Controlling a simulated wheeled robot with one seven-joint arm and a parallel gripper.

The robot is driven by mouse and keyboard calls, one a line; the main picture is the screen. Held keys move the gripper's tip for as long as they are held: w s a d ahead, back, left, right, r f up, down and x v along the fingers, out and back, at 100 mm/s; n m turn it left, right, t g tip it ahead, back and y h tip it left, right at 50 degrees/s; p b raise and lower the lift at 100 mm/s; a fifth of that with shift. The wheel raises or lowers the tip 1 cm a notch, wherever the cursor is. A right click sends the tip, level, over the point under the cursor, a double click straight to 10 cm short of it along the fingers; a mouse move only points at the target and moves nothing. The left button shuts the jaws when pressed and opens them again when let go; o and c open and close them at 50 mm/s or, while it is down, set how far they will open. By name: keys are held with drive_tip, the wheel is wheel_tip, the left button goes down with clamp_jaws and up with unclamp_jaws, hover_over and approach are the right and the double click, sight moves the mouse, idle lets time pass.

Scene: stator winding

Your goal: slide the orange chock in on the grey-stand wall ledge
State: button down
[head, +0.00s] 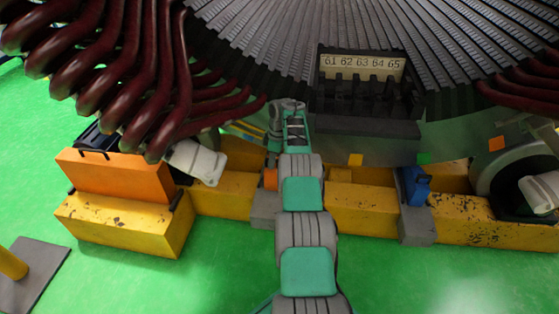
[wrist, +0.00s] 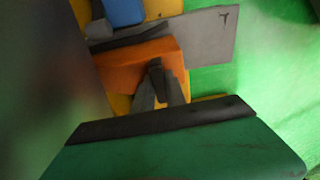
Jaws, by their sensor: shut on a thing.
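The orange chock (head: 270,180) shows in the head view as a small patch just left of my arm, above a grey stand (head: 264,210). In the wrist view the chock (wrist: 130,70) lies beside the grey stand surface (wrist: 210,35), with yellow around it. My gripper (wrist: 158,82) is shut on the chock's dark upright grip part. The chock appears at or against the stand. I cannot tell how far it sits in on the ledge, as the contact is hidden.
A blue block (wrist: 122,12) is close beyond the chock. A larger orange block (head: 115,178) stands on yellow at left. The slotted stator (head: 270,40) and dark red coils (head: 130,70) hang above.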

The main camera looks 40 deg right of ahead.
drive_tip(key=shift+w, duration=0.15)
drive_tip(key=c, duration=1.7)
unclamp_jaws()
drive_tip(key=shift+d, duration=0.15)
drive_tip(key=o, duration=0.4)
drive_tip(key=shift+r, duration=0.1)
drive_tip(key=r+p, duration=0.1)
drive_tip(key=r, duration=0.1)
drive_tip(key=r+p, duration=0.1)
drive_tip(key=r, duration=0.2)
drive_tip(key=s+r+p, duration=0.1)
drive_tip(key=r+p, duration=0.1)
drive_tip(key=shift+d+r, duration=0.35)
drive_tip(key=shift+f, duration=0.1)
drive_tip(key=shift+a, duration=0.1)
